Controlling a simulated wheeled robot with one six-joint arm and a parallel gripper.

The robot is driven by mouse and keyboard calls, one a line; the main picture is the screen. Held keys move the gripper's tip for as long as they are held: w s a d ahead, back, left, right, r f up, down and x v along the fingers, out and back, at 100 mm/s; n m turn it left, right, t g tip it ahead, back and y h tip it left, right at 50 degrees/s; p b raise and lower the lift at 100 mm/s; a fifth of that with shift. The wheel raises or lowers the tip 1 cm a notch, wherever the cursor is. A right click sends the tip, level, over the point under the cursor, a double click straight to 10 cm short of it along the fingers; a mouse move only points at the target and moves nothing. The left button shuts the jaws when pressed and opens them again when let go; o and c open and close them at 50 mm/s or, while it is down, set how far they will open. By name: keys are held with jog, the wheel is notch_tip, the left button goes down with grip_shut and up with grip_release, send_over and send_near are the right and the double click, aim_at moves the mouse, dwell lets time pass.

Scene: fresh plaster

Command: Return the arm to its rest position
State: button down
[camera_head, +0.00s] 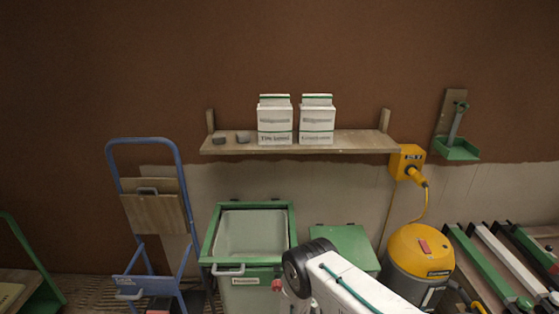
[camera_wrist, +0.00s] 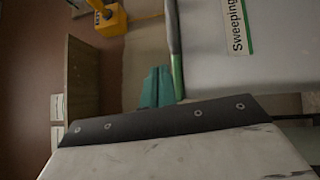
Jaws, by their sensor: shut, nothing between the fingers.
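My arm (camera_head: 345,288) shows at the bottom of the head view, white with a teal line and a dark round joint at its upper end. In the wrist view my gripper (camera_wrist: 156,82) shows as teal fingers, close together and empty, beyond a dark bolted plate. The fingers appear in front of the pale lower wall, beside a grey bin (camera_wrist: 275,68) labelled "Sweeping…"; I see no contact. In the head view the gripper's fingers cannot be made out.
An open green-rimmed bin (camera_head: 207,238) stands left of my arm, a green-lidded one (camera_head: 343,240) behind it. A yellow vacuum (camera_head: 415,250) is at right, a blue hand truck (camera_head: 178,165) at left. A wall shelf (camera_head: 225,148) holds two white boxes (camera_head: 275,122).

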jog(key=s+d+r+g+h, duration=0.3)
jog(key=s+d+r+g, duration=0.1)
jog(key=s+d+g, duration=0.25)
jog(key=s+d+r+m+g+y, duration=0.1)
jog(key=s+r+g, duration=0.25)
jog(key=r, duration=0.55)
jog(key=s+r+m+g+y, duration=0.2)
jog(key=r+g, duration=0.3)
jog(key=r, duration=0.4)
jog(key=s+d+r+m+g+y, duration=0.1)
jog(key=s+r+g, duration=0.25)
jog(key=r, duration=0.55)
jog(key=s+r+m+t+y, duration=0.2)
jog(key=s+r+y, duration=0.4)
jog(key=s+r, duration=0.6)
jog(key=s+a+r+m+t+y, duration=0.1)
jog(key=s+r+m+t+y, duration=0.2)
jog(key=s+r, duration=0.9)
jog(key=shift+s+a+r+m+t+y, duration=0.15)
jog(key=shift+s+r+m+t+y, duration=0.2)
jog(key=shift+r+y, duration=1.6)
jog(key=shift+w+r+h, duration=0.1)
jog(key=shift+r+h, duration=0.25)
